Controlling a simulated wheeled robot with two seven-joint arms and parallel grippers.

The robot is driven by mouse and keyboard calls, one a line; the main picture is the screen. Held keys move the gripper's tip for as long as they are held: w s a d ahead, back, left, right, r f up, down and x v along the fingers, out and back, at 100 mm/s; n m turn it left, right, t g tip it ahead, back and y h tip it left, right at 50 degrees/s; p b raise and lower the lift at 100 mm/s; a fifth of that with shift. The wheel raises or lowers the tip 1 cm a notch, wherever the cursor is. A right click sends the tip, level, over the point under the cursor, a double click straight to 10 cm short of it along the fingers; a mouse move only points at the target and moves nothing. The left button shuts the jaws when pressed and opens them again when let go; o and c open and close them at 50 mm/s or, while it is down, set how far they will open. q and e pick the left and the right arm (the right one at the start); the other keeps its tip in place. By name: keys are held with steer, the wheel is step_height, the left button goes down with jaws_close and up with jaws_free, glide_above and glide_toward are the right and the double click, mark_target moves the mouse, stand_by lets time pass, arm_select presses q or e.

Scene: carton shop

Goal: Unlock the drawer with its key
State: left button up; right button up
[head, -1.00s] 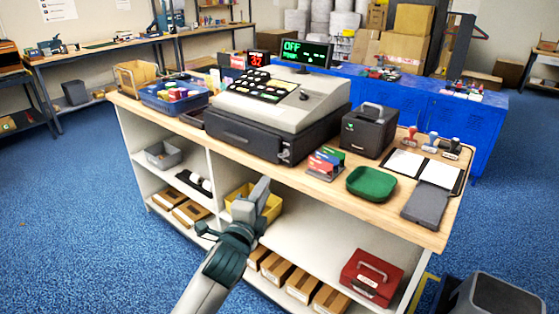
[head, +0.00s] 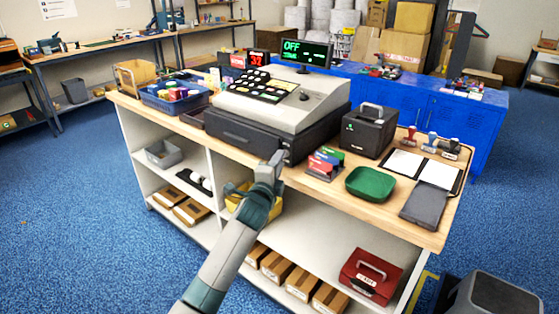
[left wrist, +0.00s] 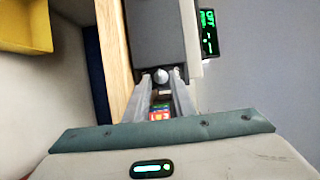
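The cash register (head: 285,100) stands on the wooden counter, with its dark drawer (head: 245,138) below, shut. My left gripper (head: 274,160) is in front of the right part of the drawer's front and hides the lock in the head view. In the left wrist view a small round silver piece (left wrist: 160,75), the lock or the key's head, shows between the fingertips against the dark drawer unit (left wrist: 158,35). The left fingers (left wrist: 163,78) stand apart with a gap between them. I cannot tell whether they touch the silver piece. My right gripper is not in view.
Right of the gripper stand a card holder (head: 326,163), a black box (head: 368,131) with a handle, and a green tray (head: 371,184). A blue bin (head: 172,102) is at left. The counter's front edge (head: 330,204) runs below. A red cash box (head: 370,277) sits on the shelf.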

arm_select(q)
steer(key=shift+w+d, duration=0.15)
steer(key=shift+w, duration=0.45)
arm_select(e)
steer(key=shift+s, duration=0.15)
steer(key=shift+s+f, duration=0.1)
arm_select(q)
jaws_close()
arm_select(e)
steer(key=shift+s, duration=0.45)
